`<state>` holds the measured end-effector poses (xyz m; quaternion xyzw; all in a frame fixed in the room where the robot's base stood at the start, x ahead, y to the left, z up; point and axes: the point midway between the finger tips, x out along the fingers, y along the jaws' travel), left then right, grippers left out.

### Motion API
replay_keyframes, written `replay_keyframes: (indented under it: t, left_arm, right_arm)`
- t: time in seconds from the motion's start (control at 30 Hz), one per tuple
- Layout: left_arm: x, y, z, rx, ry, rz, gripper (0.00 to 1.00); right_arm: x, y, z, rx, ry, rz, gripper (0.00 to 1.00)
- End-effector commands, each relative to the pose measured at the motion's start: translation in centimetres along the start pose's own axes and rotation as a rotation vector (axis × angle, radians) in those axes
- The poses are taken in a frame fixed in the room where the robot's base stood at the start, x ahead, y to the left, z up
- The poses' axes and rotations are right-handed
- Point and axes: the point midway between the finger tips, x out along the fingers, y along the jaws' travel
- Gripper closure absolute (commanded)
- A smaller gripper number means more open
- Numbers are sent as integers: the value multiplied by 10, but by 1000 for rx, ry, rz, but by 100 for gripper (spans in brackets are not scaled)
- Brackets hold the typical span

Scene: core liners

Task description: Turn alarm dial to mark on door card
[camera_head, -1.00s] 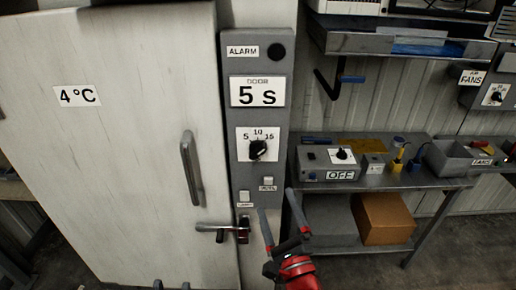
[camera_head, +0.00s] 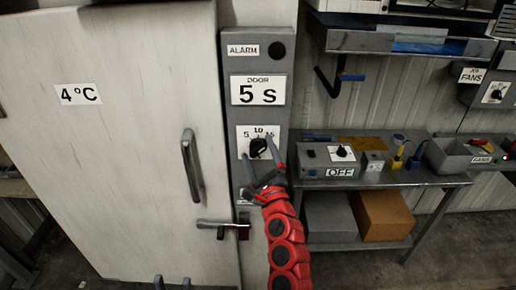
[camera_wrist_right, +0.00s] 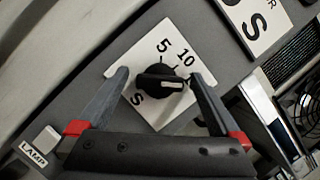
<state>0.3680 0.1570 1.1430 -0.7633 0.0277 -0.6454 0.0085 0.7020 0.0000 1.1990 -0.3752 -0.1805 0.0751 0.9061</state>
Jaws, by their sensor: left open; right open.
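The black alarm dial (camera_head: 258,148) sits on a white plate marked 5, 10 and 15 on the grey alarm panel (camera_head: 233,120). The door card (camera_head: 258,90) above it reads 5 s. In the right wrist view the dial's (camera_wrist_right: 160,86) white line points right, away from the 5; the 15 is hidden there by a finger. My right gripper (camera_head: 257,148) is open, with its fingers on either side of the dial; contact cannot be told. It also shows in the right wrist view (camera_wrist_right: 158,74). Only the fingertips of my left gripper (camera_head: 172,284) show at the bottom edge, apart.
A pale door (camera_head: 110,130) with a vertical handle (camera_head: 191,165) and a lever latch (camera_head: 220,224) stands left of the panel. To the right, a bench (camera_head: 400,181) holds a control box (camera_head: 330,161) and small items. A lamp button (camera_wrist_right: 42,144) shows in the right wrist view.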

Motion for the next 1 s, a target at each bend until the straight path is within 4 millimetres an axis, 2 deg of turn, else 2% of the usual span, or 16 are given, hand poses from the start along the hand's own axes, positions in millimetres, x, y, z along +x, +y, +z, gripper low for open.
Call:
replay_keyframes:
  t: [0.37, 0.83, 1.0]
  left_arm:
    - [2, 0, 0, 0, 0, 0, 50]
    - [2, 0, 0, 0, 0, 0, 50]
    - [1, 0, 0, 0, 0, 0, 50]
  right_arm:
    - [5, 1, -1, 0, 1, 1, 0]
    - [5, 1, -1, 0, 1, 0, 85]
    - [5, 1, -1, -7, 1, 3, 86]
